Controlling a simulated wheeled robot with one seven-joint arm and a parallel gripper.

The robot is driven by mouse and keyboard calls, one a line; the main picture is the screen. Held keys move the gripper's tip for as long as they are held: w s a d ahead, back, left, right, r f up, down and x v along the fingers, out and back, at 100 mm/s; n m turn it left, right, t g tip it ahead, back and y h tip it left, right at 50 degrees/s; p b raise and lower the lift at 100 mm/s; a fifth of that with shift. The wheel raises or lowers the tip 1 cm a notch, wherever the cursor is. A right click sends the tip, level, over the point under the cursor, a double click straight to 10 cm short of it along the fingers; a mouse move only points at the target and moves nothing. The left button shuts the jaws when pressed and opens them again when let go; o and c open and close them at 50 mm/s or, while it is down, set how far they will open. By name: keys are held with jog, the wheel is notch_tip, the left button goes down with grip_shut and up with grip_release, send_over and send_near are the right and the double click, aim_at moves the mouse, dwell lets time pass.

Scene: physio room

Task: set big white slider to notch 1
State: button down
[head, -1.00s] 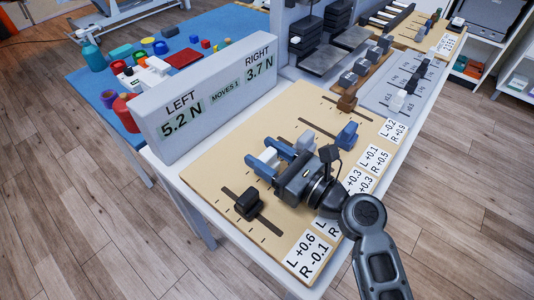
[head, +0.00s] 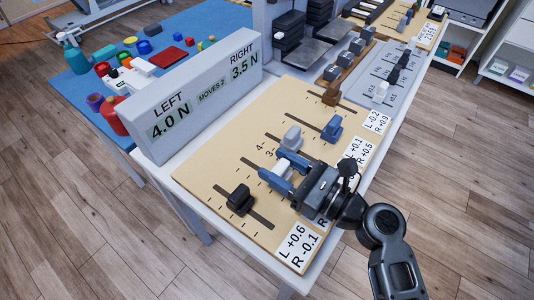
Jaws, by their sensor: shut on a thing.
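The big white slider (head: 281,167) is a white knob on a slot of the beige board (head: 215,172). My gripper (head: 281,170) is shut on it, with one blue finger on each side. The printed marks 4 and 3 show beside this slot, up and left of the knob. The other marks of this slot are hidden under my gripper, so I cannot tell the exact notch. The display (head: 199,98) reads left 4.0 N, right 3.5 N, moves 2.
A black slider (head: 240,199) sits nearer, a pale grey slider (head: 292,137) and a blue slider (head: 332,128) beyond, then a brown slider (head: 331,95). Wooden floor on the right is clear.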

jog(key=c, duration=0.5)
grip_release()
jog(key=shift+b+v, duration=0.5)
jog(key=shift+v, duration=3.4)
